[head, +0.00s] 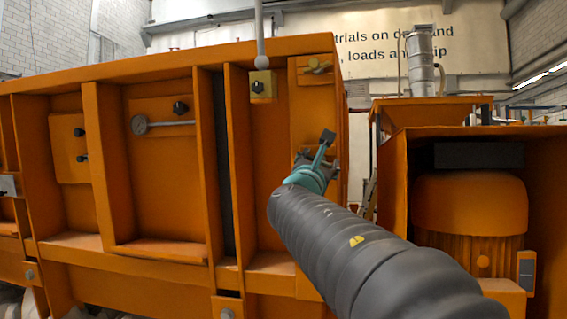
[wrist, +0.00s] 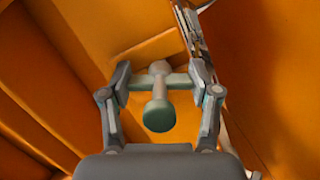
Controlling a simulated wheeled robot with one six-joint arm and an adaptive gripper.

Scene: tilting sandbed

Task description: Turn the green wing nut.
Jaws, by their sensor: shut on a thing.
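The green wing nut (wrist: 158,116) is in the middle of the wrist view. It has a round stem with a dull green end facing the camera and two green wings out to the sides. My gripper (wrist: 161,80) has one finger at each wing and is shut on the nut. In the head view my gripper (head: 318,162) is at the right end of the orange frame, low on the narrow right bay. The nut is hidden there behind my gripper and arm.
A yellowish wing nut (head: 318,66) sits on a plate above my gripper. Orange ribs wall the bay. An orange motor housing (head: 470,205) stands at the right.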

